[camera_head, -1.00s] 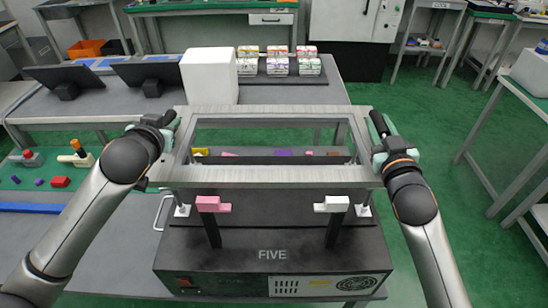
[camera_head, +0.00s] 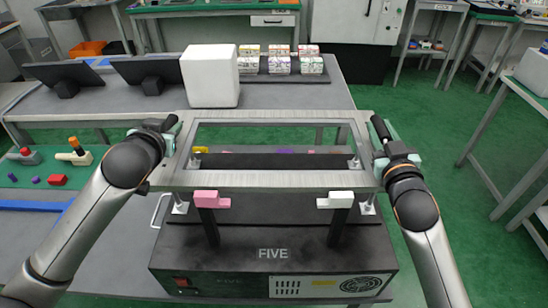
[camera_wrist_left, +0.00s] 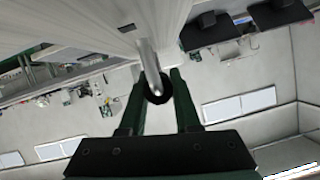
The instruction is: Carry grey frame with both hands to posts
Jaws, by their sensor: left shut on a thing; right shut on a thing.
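The grey frame (camera_head: 280,180), a flat rectangle with an open middle, is held roughly level above the black box marked FIVE (camera_head: 320,262). My left gripper (camera_head: 171,127) is shut on its left side and my right gripper (camera_head: 381,135) on its right side. In the left wrist view, the fingers of my left gripper (camera_wrist_left: 157,92) close around a round handle with a dark end. Slim silver posts show below the frame at the left (camera_head: 180,206) and right (camera_head: 367,207). The frame hides their tops, so I cannot tell whether it touches them.
A pink lever (camera_head: 211,201) and a white lever (camera_head: 336,201) stand on black uprights in front of the frame. A white block (camera_head: 210,77) and two dark screens stand on the grey table behind.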

